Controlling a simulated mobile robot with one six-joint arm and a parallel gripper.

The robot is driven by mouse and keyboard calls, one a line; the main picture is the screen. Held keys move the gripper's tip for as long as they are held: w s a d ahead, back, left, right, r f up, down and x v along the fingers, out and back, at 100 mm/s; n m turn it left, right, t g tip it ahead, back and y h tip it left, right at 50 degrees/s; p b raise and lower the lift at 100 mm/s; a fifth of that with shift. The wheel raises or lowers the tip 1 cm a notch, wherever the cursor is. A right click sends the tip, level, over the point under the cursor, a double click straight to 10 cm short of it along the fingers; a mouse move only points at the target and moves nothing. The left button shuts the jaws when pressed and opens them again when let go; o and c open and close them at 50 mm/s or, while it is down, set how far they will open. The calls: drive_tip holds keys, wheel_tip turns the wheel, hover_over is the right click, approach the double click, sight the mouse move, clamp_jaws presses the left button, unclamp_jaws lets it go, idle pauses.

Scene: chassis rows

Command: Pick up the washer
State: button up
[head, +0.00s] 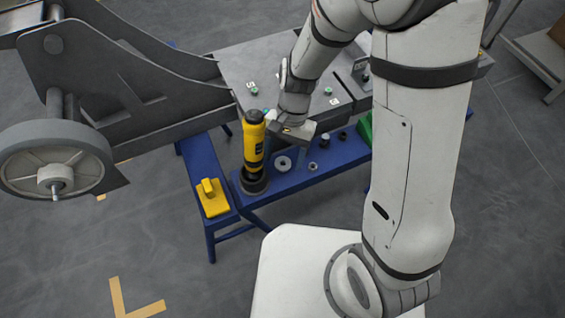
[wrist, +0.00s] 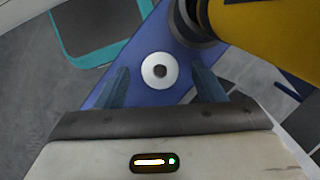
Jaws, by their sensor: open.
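The washer is a light grey ring with a dark centre hole. It lies flat on the blue bench in the head view (head: 283,163), just right of a yellow and black tool. In the wrist view the washer (wrist: 160,62) lies ahead of my gripper (wrist: 163,88), between the lines of its two spread fingers. My gripper is open and empty, and the washer is apart from both fingers. In the head view my gripper (head: 291,140) hangs over the bench near the washer; its fingertips are hard to make out there.
The yellow and black tool (head: 253,145) stands upright close left of my gripper; its yellow body (wrist: 275,35) fills the upper right of the wrist view. A smaller ring (head: 312,167) and dark parts lie right on the blue bench (head: 293,178). A yellow block (head: 211,197) sits left.

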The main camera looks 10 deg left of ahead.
drive_tip(key=shift+c, duration=0.4)
drive_tip(key=c, duration=1)
drive_tip(key=shift+r, duration=0.1)
